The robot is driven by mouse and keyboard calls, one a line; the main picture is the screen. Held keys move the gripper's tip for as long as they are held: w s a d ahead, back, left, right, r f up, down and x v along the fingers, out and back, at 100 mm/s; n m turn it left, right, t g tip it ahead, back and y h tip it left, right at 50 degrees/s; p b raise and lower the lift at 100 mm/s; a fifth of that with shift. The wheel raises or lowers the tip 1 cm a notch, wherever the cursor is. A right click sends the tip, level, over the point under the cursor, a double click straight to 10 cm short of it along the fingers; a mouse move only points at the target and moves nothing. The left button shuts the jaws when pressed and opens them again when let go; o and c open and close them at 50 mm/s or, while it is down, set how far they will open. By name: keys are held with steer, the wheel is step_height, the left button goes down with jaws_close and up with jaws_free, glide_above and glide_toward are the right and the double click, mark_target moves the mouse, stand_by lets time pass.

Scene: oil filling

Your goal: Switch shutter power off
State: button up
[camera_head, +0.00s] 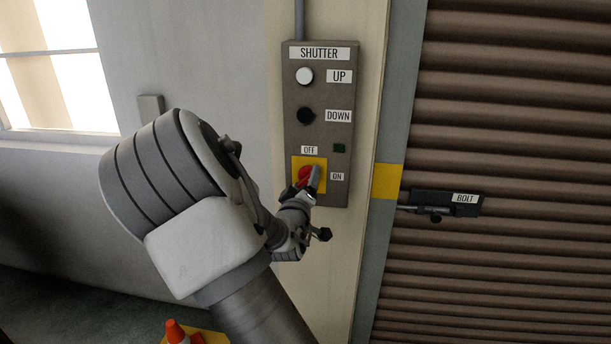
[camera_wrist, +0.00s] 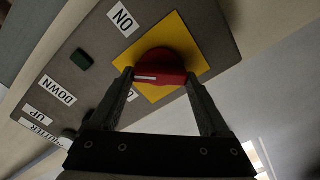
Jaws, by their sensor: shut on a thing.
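The grey shutter panel (camera_head: 322,225) is on the wall, with a red rotary knob (camera_head: 305,174) on a yellow plate (camera_head: 298,162) at its bottom. The OFF label (camera_head: 309,150) is above the knob and the ON label (camera_head: 337,177) is to its right. My gripper (camera_head: 313,180) is at the knob and partly hides it. In the wrist view my gripper (camera_wrist: 160,77) is shut on the red knob (camera_wrist: 165,62), one finger on each side. The knob's white mark points left, roughly between the ON label (camera_wrist: 123,18) and the mostly hidden OFF label (camera_wrist: 131,95).
The white UP button (camera_head: 304,75) and black DOWN button (camera_head: 305,115) are above the knob. A small dark green lamp (camera_head: 339,148) is beside it. The brown shutter (camera_head: 510,110) with a bolt (camera_head: 435,203) is at right.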

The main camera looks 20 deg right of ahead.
steer(key=n+p, duration=0.2)
steer(key=n, duration=0.2)
steer(key=shift+n, duration=0.3)
steer(key=shift+f+n+p, duration=0.2)
steer(key=shift+n+p, duration=0.55)
steer(key=shift+n, duration=1.05)
steer(key=o, duration=1.2)
steer(key=shift+p+v, duration=5)
steer(key=shift+v, duration=3.7)
